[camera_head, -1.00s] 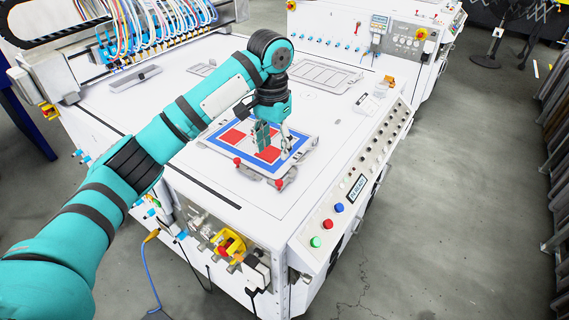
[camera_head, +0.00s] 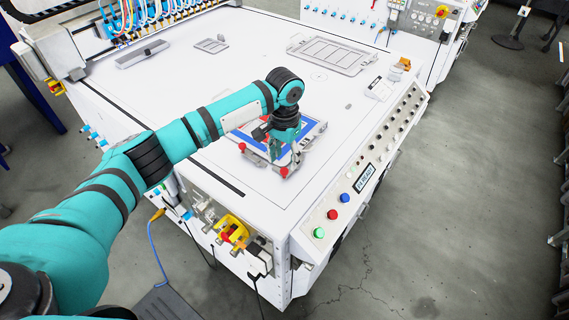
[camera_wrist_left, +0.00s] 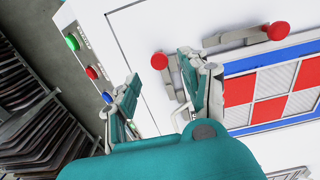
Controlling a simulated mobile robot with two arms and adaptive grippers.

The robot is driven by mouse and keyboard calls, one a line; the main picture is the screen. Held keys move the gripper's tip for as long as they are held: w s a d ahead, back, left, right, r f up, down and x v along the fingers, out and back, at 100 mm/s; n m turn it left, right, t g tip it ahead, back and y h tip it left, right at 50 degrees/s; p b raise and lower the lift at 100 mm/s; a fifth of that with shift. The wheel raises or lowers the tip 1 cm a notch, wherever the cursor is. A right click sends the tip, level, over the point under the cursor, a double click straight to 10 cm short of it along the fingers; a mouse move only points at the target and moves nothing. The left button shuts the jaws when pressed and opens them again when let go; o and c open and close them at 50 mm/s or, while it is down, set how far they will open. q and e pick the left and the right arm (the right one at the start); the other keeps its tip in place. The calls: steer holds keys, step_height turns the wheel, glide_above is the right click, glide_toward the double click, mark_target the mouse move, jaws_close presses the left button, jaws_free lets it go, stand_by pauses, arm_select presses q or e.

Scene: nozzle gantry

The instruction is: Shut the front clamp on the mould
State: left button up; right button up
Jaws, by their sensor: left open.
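The mould (camera_wrist_left: 270,108) has a blue frame and red and white squares. It lies flat on the white table and also shows in the head view (camera_head: 236,133), partly hidden by my arm. Two red-knobbed clamps are at its near side: one knob (camera_head: 284,171) towards the button panel, the other (camera_head: 242,147) farther left. In the left wrist view these are the knobs by my finger (camera_wrist_left: 159,60) and at the upper right (camera_wrist_left: 278,31). My left gripper (camera_wrist_left: 160,90) is open and empty, one finger close beside the nearer clamp; contact is unclear. My right gripper is out of view.
A sloping button panel (camera_head: 360,180) runs along the table's right edge. A grey frame plate (camera_head: 335,54) lies farther back on the white table (camera_head: 240,60). A gantry with coloured hoses stands at the back left. The tabletop between is mostly clear.

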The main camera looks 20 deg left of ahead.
mark_target(284, 169)
arm_select(q)
step_height(284, 169, down, 4)
steer(key=shift+r, duration=0.25)
steer(key=shift+f, duration=0.3)
steer(key=c, duration=0.8)
jaws_close()
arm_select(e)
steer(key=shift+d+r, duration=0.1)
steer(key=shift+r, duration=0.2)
